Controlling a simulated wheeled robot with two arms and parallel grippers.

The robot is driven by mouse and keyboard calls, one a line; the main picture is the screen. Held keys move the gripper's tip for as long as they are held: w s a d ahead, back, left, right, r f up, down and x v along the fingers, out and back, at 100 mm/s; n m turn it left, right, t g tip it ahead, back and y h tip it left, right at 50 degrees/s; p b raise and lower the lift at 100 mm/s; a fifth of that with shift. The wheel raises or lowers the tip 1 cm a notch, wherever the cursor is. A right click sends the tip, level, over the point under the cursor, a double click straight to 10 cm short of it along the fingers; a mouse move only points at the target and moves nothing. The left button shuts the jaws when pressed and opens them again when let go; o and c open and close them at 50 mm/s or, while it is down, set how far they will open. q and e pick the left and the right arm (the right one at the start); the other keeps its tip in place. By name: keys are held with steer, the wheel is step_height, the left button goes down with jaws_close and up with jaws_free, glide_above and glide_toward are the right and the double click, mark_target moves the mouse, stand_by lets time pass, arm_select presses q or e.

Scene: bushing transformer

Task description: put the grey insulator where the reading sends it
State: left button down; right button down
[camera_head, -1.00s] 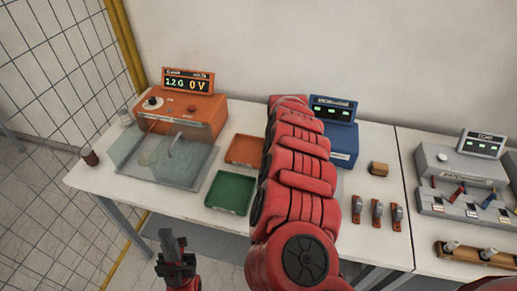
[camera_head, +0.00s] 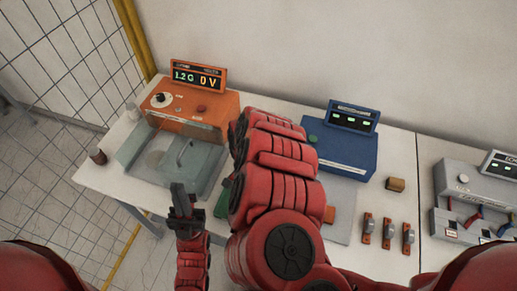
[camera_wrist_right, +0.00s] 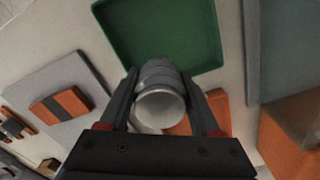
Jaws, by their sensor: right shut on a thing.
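The grey insulator (camera_wrist_right: 158,100), a ribbed cylinder with a pale round open end, is between the fingers of my right gripper (camera_wrist_right: 165,88) in the right wrist view. The green tray (camera_wrist_right: 165,30) lies just beyond it, and part of an orange tray (camera_wrist_right: 183,126) shows behind it. In the head view my right arm hides that gripper, the insulator and most of the green tray (camera_head: 222,205). The orange tester (camera_head: 190,110) has a lit display (camera_head: 197,77), seeming to read 1.2G and 0 V. My left gripper (camera_head: 180,192) is upright before the table; its finger gap is unclear.
A blue device (camera_head: 340,150) with green lights stands right of my arm. A small tan block (camera_head: 396,184) and several orange-based clips (camera_head: 387,232) are further right. A wire fence (camera_head: 60,65) bounds the left.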

steer(key=w+b, duration=0.2)
steer(key=b, duration=0.1)
steer(key=w+f+b, duration=0.1)
steer(key=b, duration=0.1)
steer(key=shift+w+d+f, duration=0.1)
steer(key=shift+d, duration=0.25)
steer(key=w+b, duration=0.2)
steer(key=w+d+b, duration=0.1)
steer(key=w+b, duration=0.1)
steer(key=w, duration=0.1)
steer(key=shift+w+b, duration=0.2)
steer(key=shift+b, duration=0.15)
steer(key=w, duration=0.2)
steer(key=w+d+p, duration=0.1)
steer(key=w, duration=0.1)
steer(key=shift+w+d, duration=0.2)
steer(key=shift+w, duration=0.45)
steer(key=shift+w+a, duration=0.15)
steer(key=shift+a, duration=0.05)
steer(key=shift+f, duration=1.85)
